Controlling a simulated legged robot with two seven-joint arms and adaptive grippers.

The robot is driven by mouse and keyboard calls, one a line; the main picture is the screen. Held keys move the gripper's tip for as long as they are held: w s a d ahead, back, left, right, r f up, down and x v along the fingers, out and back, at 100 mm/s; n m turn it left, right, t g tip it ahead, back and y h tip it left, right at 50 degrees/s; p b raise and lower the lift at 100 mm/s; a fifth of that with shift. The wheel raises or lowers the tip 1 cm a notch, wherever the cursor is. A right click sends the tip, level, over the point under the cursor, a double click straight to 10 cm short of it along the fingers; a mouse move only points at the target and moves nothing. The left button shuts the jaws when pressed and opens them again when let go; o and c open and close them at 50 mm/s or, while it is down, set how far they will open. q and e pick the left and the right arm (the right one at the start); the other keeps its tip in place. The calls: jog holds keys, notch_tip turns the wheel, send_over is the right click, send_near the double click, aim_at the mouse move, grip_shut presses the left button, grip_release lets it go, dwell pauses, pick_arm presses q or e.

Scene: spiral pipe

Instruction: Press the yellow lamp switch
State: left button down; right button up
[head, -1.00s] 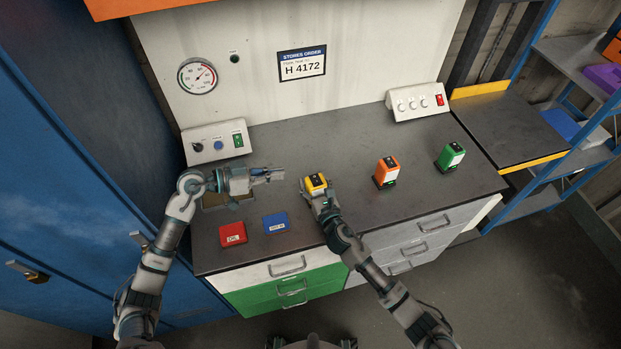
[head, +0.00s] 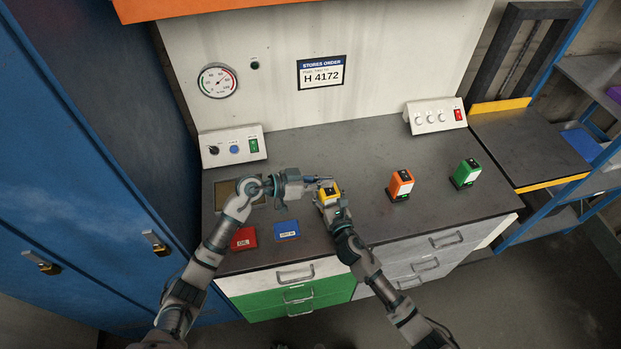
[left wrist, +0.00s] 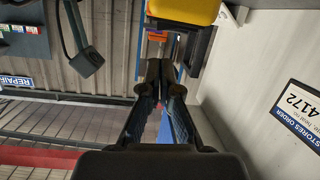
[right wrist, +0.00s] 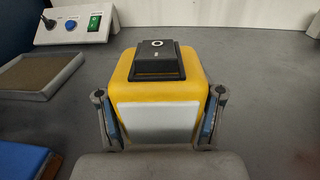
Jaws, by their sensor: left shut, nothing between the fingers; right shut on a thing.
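The yellow lamp (head: 330,192) stands on the grey bench, and a black rocker switch (right wrist: 157,61) is on its top. My right gripper (right wrist: 158,115) is shut on the lamp, one finger on each side of its body. My left gripper (head: 322,181) is shut and empty, close to the lamp's upper left in the head view. In the left wrist view its fingertips (left wrist: 161,72) are together, and a yellow part (left wrist: 184,10) of the lamp shows above them. I cannot tell whether the left fingertips touch the lamp.
An orange lamp (head: 400,184) and a green lamp (head: 466,173) stand to the right. A red box (head: 244,238) and a blue box (head: 287,230) lie at front left. Control panels (head: 233,147) and (head: 436,115) stand along the back wall. The bench between them is clear.

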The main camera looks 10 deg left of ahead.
aim_at(324, 195)
pick_arm(q)
jog(key=shift+s+f, duration=0.2)
jog(key=shift+f, duration=1.1)
jog(key=shift+s+f, duration=0.1)
jog(key=shift+f, duration=0.2)
jog(key=shift+r+m, duration=0.3)
jog(key=shift+r, duration=0.2)
notch_tip(324, 195, up, 3)
jog(key=shift+s+d+r, duration=0.1)
jog(key=shift+s+r, duration=0.05)
jog(key=shift+r, duration=0.05)
jog(key=v, duration=1)
jog(key=shift+s, duration=0.35)
pick_arm(e)
jog(key=shift+f, duration=0.1)
pick_arm(q)
jog(key=shift+d+f, duration=0.1)
